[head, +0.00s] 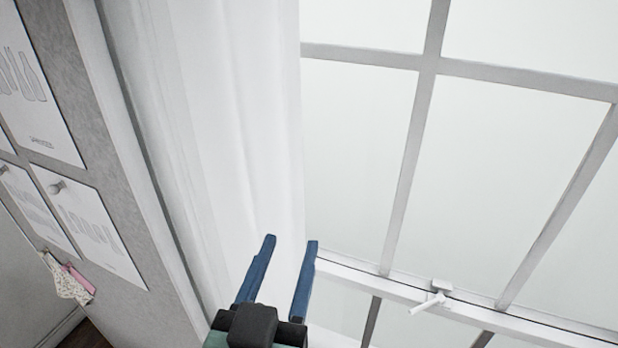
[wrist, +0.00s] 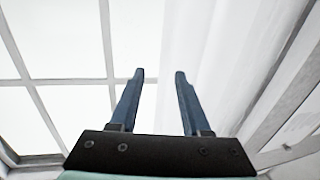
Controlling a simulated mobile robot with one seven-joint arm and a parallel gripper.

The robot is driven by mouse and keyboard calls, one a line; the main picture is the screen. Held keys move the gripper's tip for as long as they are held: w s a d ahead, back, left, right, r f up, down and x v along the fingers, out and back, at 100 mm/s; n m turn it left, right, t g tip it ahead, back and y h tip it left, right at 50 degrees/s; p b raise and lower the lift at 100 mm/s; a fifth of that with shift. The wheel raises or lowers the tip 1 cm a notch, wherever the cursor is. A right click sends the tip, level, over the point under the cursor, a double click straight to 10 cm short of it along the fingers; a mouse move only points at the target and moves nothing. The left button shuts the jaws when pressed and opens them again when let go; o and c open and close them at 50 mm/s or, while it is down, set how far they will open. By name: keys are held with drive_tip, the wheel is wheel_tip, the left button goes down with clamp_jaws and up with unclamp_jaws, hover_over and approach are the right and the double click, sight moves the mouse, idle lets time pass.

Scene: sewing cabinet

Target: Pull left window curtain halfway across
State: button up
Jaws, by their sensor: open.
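The left window curtain (head: 245,110) is white and sheer. It hangs in soft folds at the left side of the window in the head view, with its free edge near the middle of the picture. In the wrist view the curtain (wrist: 215,60) is right of centre, behind and beside the fingers. My gripper (head: 290,242) has two blue fingers, which are apart with nothing gripped between them. It is at the lower part of the curtain, near its free edge. I cannot tell whether a finger touches the cloth. My gripper also shows in the wrist view (wrist: 160,75).
The window (head: 480,150) has grey bars and a white latch handle (head: 428,303) right of my gripper. A grey wall panel (head: 100,130) with pinned paper sheets (head: 85,225) and a small patterned cloth (head: 65,280) stands at the left. The area before the panes looks clear.

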sight(304, 206)
drive_tip(key=w, duration=0.3)
drive_tip(key=w+d+p, duration=0.1)
drive_tip(key=w, duration=0.3)
drive_tip(key=w+d+p, duration=0.1)
drive_tip(key=w, duration=0.3)
drive_tip(key=shift+r, duration=0.1)
drive_tip(key=shift+w+d, duration=0.15)
drive_tip(key=shift+w, duration=0.5)
clamp_jaws()
drive_tip(key=shift+f, duration=0.2)
idle(0.5)
